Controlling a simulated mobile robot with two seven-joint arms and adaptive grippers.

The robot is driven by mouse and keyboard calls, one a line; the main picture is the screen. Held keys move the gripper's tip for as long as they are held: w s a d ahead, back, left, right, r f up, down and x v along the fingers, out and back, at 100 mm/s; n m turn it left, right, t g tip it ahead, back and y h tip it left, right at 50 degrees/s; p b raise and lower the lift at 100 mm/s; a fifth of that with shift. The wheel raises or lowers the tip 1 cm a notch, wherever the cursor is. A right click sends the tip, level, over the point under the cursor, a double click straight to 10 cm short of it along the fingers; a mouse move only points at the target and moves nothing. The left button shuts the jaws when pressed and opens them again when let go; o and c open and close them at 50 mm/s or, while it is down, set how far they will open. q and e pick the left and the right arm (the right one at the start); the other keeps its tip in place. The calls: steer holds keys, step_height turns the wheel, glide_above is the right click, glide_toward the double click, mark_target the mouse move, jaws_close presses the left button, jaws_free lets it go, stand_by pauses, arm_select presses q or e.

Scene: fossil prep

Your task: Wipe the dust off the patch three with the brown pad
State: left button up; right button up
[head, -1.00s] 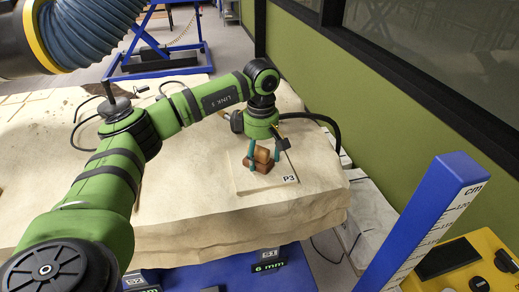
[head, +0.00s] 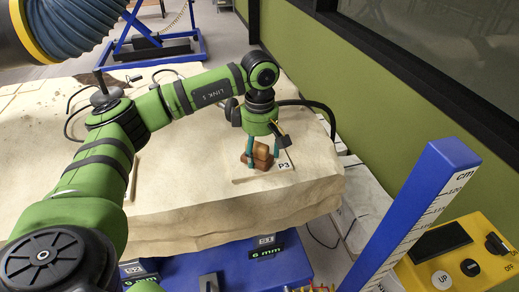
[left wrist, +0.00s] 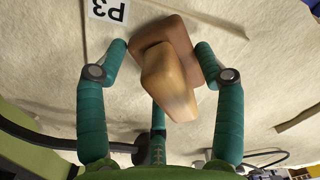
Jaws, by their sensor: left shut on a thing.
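The brown pad (head: 256,161) is a reddish-brown block with a lighter tan grip on top. It sits low over patch three, beside the P3 label (head: 284,167). My left gripper (head: 262,154) points down with its teal fingers shut around the pad. In the left wrist view, the fingers (left wrist: 160,52) flank the pad (left wrist: 172,85), and the P3 label (left wrist: 107,10) is at the top left. Patch three (head: 243,178) is a pale area on the stone, partly hidden by the pad and fingers. I cannot tell how much dust is on it. My right gripper is out of view.
The pale stone block (head: 190,205) has free room left of the patch. A blue post with a cm scale (head: 425,205) and a yellow control box (head: 470,262) stand at the right. A ribbed blue hose (head: 70,25) hangs at the upper left.

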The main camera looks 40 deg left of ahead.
arm_select(q)
steer(key=shift+r+p, duration=1.6)
steer(key=shift+r, duration=1.25)
steer(key=shift+r+p, duration=1)
steer(key=shift+r, duration=0.55)
steer(key=shift+f, duration=0.1)
